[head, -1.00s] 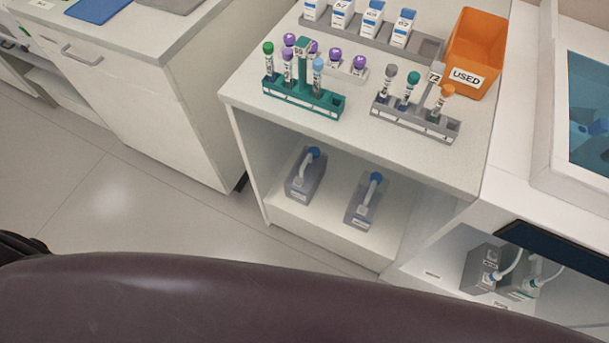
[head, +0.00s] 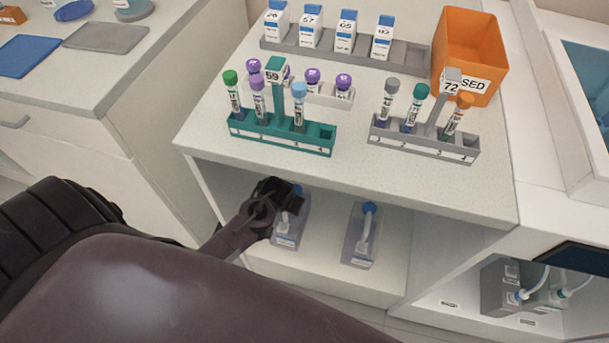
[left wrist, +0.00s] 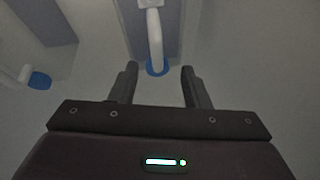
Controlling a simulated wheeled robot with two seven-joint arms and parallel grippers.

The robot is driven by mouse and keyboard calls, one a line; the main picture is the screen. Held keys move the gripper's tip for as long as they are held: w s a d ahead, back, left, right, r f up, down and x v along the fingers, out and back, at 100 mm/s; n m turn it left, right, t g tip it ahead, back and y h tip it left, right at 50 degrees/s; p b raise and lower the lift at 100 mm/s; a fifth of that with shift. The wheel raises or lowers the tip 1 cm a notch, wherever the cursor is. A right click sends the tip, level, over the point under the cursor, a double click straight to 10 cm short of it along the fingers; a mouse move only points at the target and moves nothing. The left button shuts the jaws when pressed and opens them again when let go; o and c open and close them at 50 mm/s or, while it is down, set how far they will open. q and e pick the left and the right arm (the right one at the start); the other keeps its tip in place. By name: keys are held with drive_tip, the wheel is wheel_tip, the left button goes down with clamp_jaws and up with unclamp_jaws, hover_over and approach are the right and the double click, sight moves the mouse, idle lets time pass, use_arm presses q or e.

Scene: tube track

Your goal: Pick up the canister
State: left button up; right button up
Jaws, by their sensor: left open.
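Two grey translucent canisters with pale handles and blue caps stand on the shelf under the counter: a left canister (head: 288,234) and a right canister (head: 359,246). My left gripper (head: 287,196) is at the upper part of the left canister and hides some of it. In the left wrist view, my open left gripper (left wrist: 159,68) has its fingers on either side of a canister's blue cap, with the handle (left wrist: 154,35) just beyond. I cannot tell whether they touch. Another canister (left wrist: 42,22) shows at the left there. My right gripper is not in view.
The counter edge (head: 340,184) overhangs the shelf. On top are a teal tube rack (head: 280,137), a grey tube rack (head: 424,142), boxed bottles and an orange USED bin (head: 470,45). Grey containers with tubing (head: 505,288) stand in the lower right compartment.

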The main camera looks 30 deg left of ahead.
use_arm(q)
drive_tip(key=shift+w+f, duration=0.25)
drive_tip(key=b+x, duration=0.2)
drive_tip(key=x, duration=0.4)
drive_tip(key=shift+w+f, duration=0.15)
drive_tip(key=shift+w, duration=0.15)
drive_tip(key=shift+w+f, duration=0.1)
drive_tip(key=shift+f, duration=0.05)
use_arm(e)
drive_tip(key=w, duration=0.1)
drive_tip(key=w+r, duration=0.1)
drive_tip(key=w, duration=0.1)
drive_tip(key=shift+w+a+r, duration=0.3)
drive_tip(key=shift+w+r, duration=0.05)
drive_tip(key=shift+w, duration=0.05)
use_arm(q)
drive_tip(key=shift+c, duration=0.3)
clamp_jaws()
drive_tip(key=shift+d, duration=0.1)
drive_tip(key=shift+w, duration=0.15)
